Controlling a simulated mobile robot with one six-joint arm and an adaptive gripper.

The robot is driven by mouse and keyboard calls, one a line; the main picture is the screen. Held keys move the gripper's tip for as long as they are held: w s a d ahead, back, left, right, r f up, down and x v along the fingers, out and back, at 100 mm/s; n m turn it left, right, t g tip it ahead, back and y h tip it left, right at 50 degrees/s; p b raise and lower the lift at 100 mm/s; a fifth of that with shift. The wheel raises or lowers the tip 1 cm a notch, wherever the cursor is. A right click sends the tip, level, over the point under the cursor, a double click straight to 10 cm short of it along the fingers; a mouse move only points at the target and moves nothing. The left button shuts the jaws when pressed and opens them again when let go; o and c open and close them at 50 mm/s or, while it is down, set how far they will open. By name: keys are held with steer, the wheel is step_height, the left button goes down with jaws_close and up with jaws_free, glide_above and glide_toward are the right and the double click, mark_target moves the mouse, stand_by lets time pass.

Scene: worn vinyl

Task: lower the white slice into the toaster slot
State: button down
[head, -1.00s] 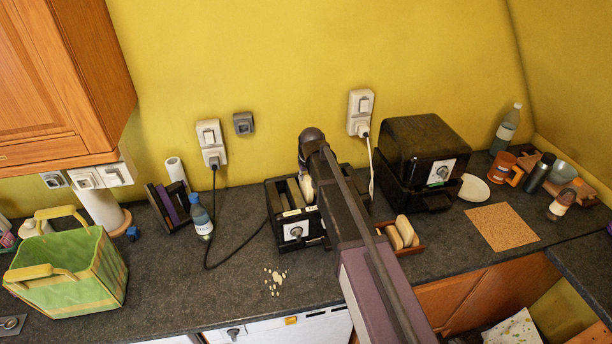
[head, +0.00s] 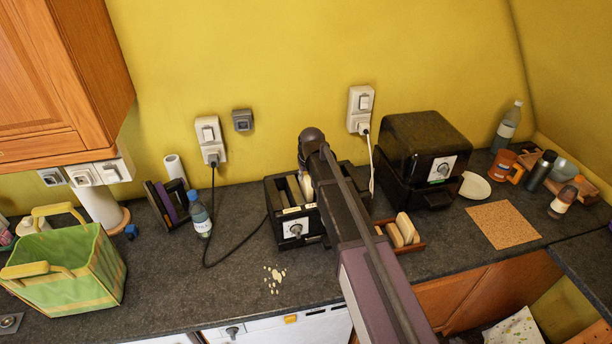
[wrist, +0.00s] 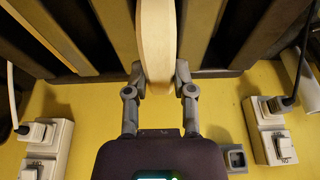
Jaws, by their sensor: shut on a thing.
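The black toaster (head: 296,229) stands on the counter against the wall, its dial facing front and its long slots on top. In the wrist view its pale and dark slot bars (wrist: 47,32) fill the upper part. My gripper (wrist: 160,74) is shut on the white slice (wrist: 157,38), one finger on each side. The slice is edge-on, roughly in line with the slots. In the head view the slice (head: 307,187) shows as a pale sliver at the toaster top, beside my arm. My arm hides the toaster's right part. I cannot tell how deep the slice sits.
A bread rack (head: 405,232) with slices stands right of the toaster, before a black oven-like box (head: 420,150). Crumbs (head: 274,278) are on the counter in front.

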steer(key=shift+f+b, duration=0.65)
stand_by(0.6)
steer(key=shift+c, duration=1.9)
jaws_free()
steer(key=shift+o, duration=1.3)
steer(key=shift+p+v, duration=2.2)
steer(key=shift+v, duration=0.1)
steer(key=shift+f, duration=0.2)
